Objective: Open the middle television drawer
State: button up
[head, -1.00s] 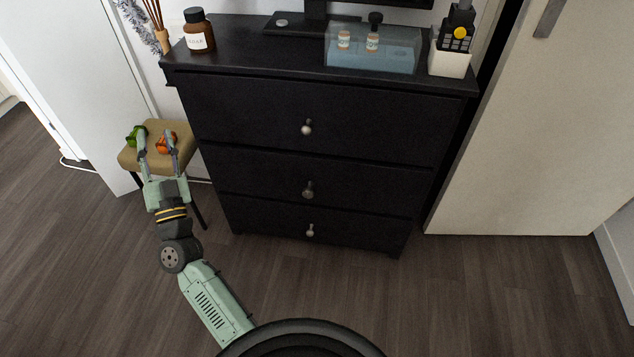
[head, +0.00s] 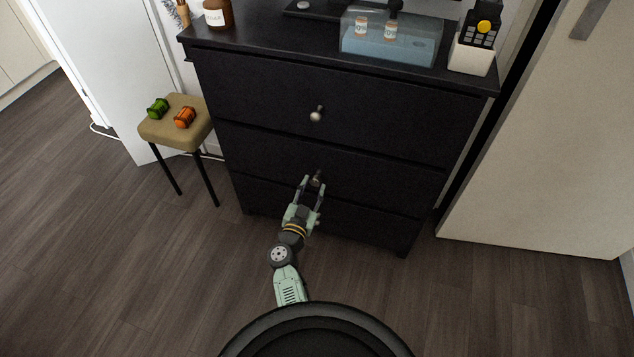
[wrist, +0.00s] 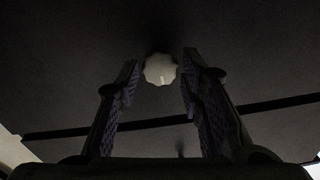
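The black dresser has three drawers, all shut. The middle drawer (head: 375,173) has a round metal knob (head: 316,180) at its centre. My gripper (head: 313,181) is in front of this drawer, with its fingers pointing at the knob. In the wrist view, the pale knob (wrist: 160,69) shows between the tips of my open gripper (wrist: 160,82), with a gap on each side. I cannot tell exactly how far the tips reach past it. The top drawer's knob (head: 316,116) is above, and the bottom knob is partly hidden by my gripper.
A pale door (head: 560,150) is at right. The floor in front is clear.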

aim_at(314, 183)
jog(key=b+x, duration=0.1)
jog(key=x, duration=0.2)
jog(key=shift+w+d+f, duration=0.1)
jog(key=shift+w+f, duration=0.05)
jog(key=shift+w, duration=0.2)
jog(key=shift+w+d+b, duration=0.1)
jog(key=shift+w+b, duration=0.2)
jog(key=shift+w, duration=0.05)
jog(key=shift+c, duration=0.2)
grip_shut()
